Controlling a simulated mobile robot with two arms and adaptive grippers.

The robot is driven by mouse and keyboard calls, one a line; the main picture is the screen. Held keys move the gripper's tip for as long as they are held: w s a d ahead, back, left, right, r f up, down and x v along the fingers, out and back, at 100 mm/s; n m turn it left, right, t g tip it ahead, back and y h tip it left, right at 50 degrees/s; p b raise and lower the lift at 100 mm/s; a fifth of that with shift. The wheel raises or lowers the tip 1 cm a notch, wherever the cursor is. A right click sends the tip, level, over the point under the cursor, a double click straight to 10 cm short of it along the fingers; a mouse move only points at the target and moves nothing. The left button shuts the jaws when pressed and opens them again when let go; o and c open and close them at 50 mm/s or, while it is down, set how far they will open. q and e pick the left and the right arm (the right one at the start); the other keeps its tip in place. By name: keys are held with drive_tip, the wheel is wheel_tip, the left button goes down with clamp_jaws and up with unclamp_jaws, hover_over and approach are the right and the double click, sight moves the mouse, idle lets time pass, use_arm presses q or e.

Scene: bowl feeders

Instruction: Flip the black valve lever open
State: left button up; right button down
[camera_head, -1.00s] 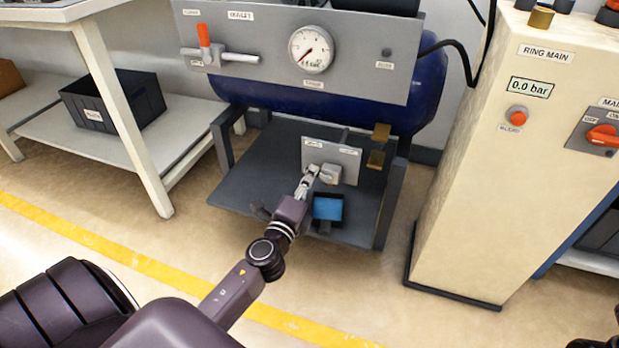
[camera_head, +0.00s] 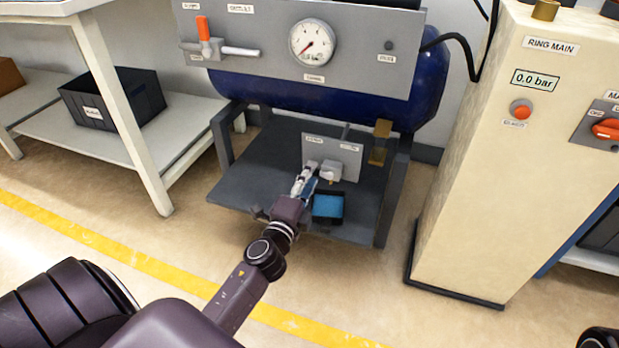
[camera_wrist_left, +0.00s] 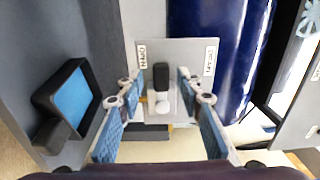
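The black valve lever (camera_wrist_left: 161,76) shows in the left wrist view. It stands upright in the picture on a pale valve fitting (camera_wrist_left: 160,103), in front of a grey plate (camera_wrist_left: 178,52) with a label on each side. In the head view I cannot make out the lever; the plate (camera_head: 345,155) and a grey block on it show low on the stand. My left gripper (camera_head: 309,177) is open in front of the plate. In the left wrist view its blue-padded fingers (camera_wrist_left: 160,112) are on either side of the fitting, with visible gaps. My right gripper is not in view.
A black tray with blue inside (camera_head: 328,207) sits close to the left gripper; it also shows in the wrist view (camera_wrist_left: 73,95). Above are a blue tank (camera_head: 270,92) and a gauge panel (camera_head: 360,60) with an orange-handled valve (camera_head: 204,30). A cream cabinet (camera_head: 480,170) stands right.

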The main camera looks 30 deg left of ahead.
use_arm(q)
drive_tip(key=v, duration=1.2)
drive_tip(key=shift+d+r, duration=0.1)
drive_tip(key=shift+r, duration=0.05)
